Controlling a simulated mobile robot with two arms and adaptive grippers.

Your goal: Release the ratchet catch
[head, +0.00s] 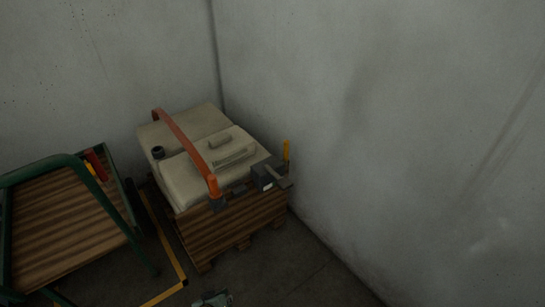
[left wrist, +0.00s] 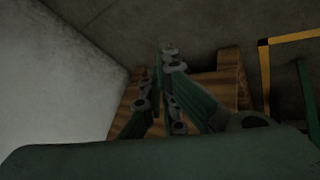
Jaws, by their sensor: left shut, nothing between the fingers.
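A dark ratchet (head: 263,178) with a lighter lever sits at the front right edge of the load on the pallet, in the head view. An orange strap (head: 185,143) arches over the beige load (head: 187,178) and ends in a dark fitting at the front. The catch itself is too small to make out. My left gripper (left wrist: 170,55) shows in the left wrist view, its green-grey fingers shut and empty, with pallet wood behind them. A small green-grey piece at the head view's bottom edge is probably part of it. My right gripper is not in view.
The load stands on a wooden pallet (head: 235,228) in a corner between grey walls. A green-framed cart (head: 60,228) is at the left. A yellow line (head: 163,240) runs between them. Floor right of the pallet's front is clear.

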